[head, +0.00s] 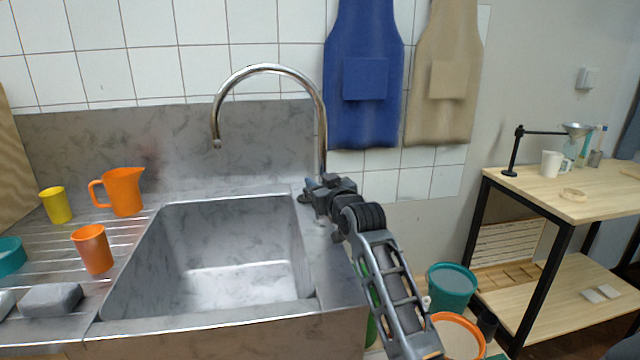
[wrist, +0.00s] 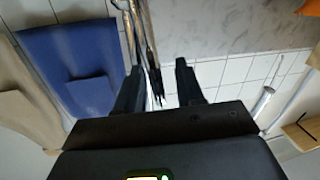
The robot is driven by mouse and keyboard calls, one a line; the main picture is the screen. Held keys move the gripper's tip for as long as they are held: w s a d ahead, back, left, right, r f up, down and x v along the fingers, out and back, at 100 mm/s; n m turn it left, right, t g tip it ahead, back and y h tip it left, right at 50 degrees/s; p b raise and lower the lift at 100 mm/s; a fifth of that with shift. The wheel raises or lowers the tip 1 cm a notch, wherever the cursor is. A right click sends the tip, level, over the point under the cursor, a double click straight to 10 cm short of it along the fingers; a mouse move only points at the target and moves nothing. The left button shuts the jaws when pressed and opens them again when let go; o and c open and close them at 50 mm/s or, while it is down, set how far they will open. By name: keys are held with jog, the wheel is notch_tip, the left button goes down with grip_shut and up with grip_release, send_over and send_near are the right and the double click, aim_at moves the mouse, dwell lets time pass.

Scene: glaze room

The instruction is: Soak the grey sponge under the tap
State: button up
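The grey sponge (head: 52,300) lies on the ribbed drainboard at the lower left, left of the steel sink basin (head: 205,285). The chrome tap (head: 267,68) arches over the basin; no water shows below its spout. My gripper (head: 312,190) is at the foot of the tap, well right of the sponge. In the wrist view my gripper (wrist: 160,85) is open, with a gap between its dark fingers. The tap's pipe (wrist: 133,35) runs down beside the left finger there; I cannot tell whether they touch. The tap's lever is not clearly visible.
On the drainboard stand a yellow cup (head: 56,205), an orange jug (head: 122,192) and an orange cup (head: 92,249). A teal bowl (head: 8,252) is at the left edge. Buckets (head: 452,287) and a wooden table (head: 560,190) are at the right. Aprons (head: 363,75) hang behind.

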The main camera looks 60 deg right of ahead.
jog(key=v, duration=0.7)
jog(key=shift+s+a+b, duration=0.25)
jog(key=shift+b, duration=0.15)
